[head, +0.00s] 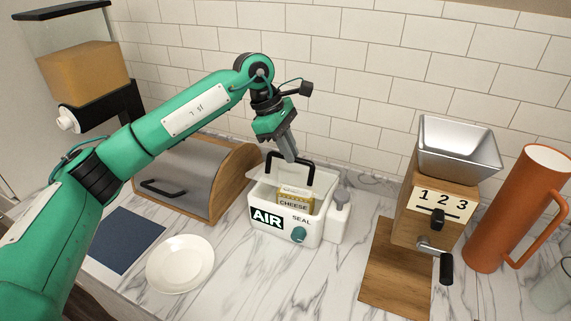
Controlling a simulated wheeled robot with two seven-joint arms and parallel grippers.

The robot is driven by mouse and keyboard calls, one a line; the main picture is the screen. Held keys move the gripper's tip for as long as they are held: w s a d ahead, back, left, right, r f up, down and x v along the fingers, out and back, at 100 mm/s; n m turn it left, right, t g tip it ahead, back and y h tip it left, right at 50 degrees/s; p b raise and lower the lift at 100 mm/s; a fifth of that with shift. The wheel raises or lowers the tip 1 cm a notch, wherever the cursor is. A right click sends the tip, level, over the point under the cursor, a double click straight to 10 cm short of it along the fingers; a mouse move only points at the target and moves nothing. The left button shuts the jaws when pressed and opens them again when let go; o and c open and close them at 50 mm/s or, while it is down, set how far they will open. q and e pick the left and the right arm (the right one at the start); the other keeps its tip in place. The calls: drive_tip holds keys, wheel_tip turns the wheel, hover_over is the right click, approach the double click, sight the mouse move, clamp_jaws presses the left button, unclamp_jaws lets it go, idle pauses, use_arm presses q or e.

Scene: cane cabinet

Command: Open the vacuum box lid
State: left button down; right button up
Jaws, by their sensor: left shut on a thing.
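The white vacuum box (284,223) stands on the marble counter, with "AIR" and "SEAL" on its front and a teal knob. Its top is open, and a yellow block of cheese (294,198) shows inside. The lid appears raised at the back of the box; its edges are hard to tell from the white box. Its black handle (311,175) stands up above the rear. My left gripper (290,153) points down and is shut on the handle's top bar. My right gripper is not in view.
A wooden bread box (235,175) stands close on the left, with a white plate (180,263) in front. A white bottle (338,214) touches or nearly touches the box's right side. A wooden grinder (432,208) and orange jug (515,215) stand further right.

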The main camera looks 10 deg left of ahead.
use_arm(q)
drive_tip(key=shift+w+d+r+b, duration=0.25)
drive_tip(key=shift+w+r, duration=0.45)
drive_tip(key=shift+w, duration=0.35)
drive_tip(key=shift+w+d+r+b, duration=0.2)
drive_tip(key=shift+w+r, duration=0.5)
drive_tip(key=shift+w, duration=0.3)
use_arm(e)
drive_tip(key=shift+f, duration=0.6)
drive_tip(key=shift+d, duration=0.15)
